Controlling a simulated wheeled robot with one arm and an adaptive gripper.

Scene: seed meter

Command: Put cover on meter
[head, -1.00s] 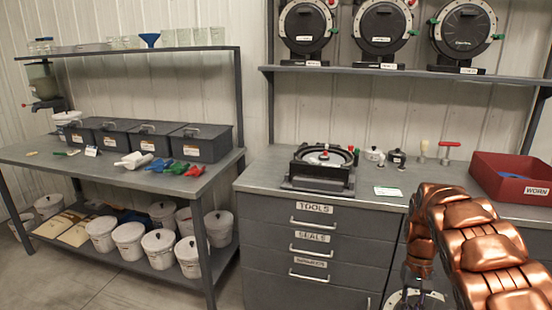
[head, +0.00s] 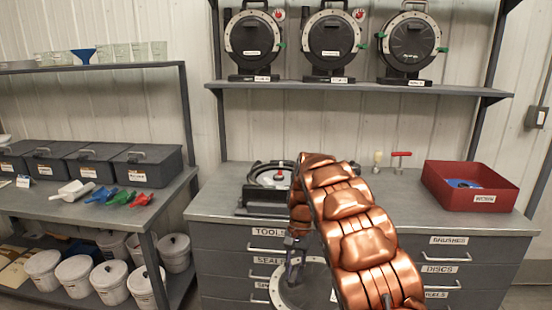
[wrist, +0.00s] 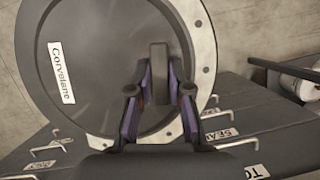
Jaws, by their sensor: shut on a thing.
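The cover is a large dark round disc (wrist: 100,75) with a pale bolted rim and a "Corvelane" label. In the wrist view my gripper (wrist: 160,88) is shut on the raised bar handle of the cover. In the head view the cover (head: 311,287) hangs below my gripper (head: 293,262), in front of the drawer fronts, partly hidden by my copper arm. The meter (head: 264,201), a dark unit with a round open top, sits on the workbench behind and above the cover. My arm hides its right side.
A red bin (head: 470,204) sits on the bench's right. A side table (head: 60,208) with dark boxes and coloured scoops stands at left. Drawers front the bench.

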